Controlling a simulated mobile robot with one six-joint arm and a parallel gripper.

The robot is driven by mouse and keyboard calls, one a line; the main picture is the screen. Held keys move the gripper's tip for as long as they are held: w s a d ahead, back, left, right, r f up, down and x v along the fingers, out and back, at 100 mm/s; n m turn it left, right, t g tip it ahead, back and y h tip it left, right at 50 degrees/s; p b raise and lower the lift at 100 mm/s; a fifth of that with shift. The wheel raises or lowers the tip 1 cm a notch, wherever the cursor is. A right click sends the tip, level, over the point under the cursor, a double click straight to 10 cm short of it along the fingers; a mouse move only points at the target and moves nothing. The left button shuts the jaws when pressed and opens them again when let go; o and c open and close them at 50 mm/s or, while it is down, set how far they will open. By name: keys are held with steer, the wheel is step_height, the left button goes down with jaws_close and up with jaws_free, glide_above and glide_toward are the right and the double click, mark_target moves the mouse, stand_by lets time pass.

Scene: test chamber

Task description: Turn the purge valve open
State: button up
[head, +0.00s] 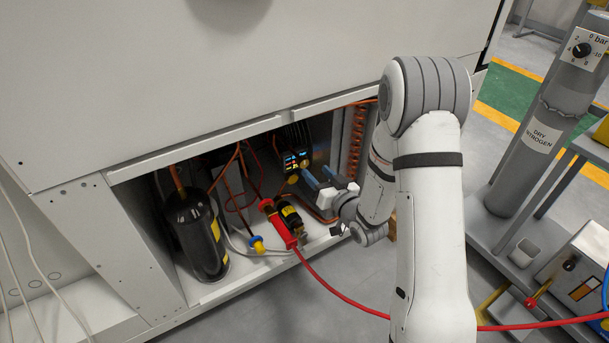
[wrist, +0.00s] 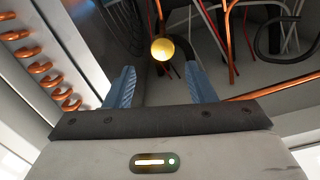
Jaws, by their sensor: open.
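My gripper (head: 316,171) is open inside the low cabinet bay, and its two blue fingers also show in the wrist view (wrist: 158,70). A round brass-yellow knob (wrist: 162,49) appears in the gap between the fingertips, a little beyond them. It looks like the purge valve's handle, but I see no label on it. In the head view a small yellow knob (head: 293,179) sits just left of the fingertips, below a lit display (head: 296,161). No finger visibly touches the knob. Its stem and mounting are hidden.
A black cylinder (head: 196,236) stands at the bay's left. Copper coils (wrist: 40,67) line one side. The cabinet's upper edge (head: 210,150) overhangs the opening.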

mark_target(305, 163)
steer(key=shift+w+a+f, duration=0.3)
steer(key=shift+a+f, duration=0.05)
steer(key=shift+a, duration=0.05)
steer(key=b+x, duration=0.1)
steer(key=x, duration=0.2)
steer(key=b+x, duration=0.1)
steer(key=x, duration=0.2)
steer(key=shift+w+a+r, duration=0.2)
steer(key=shift+w, duration=0.15)
steer(key=shift+c, duration=0.3)
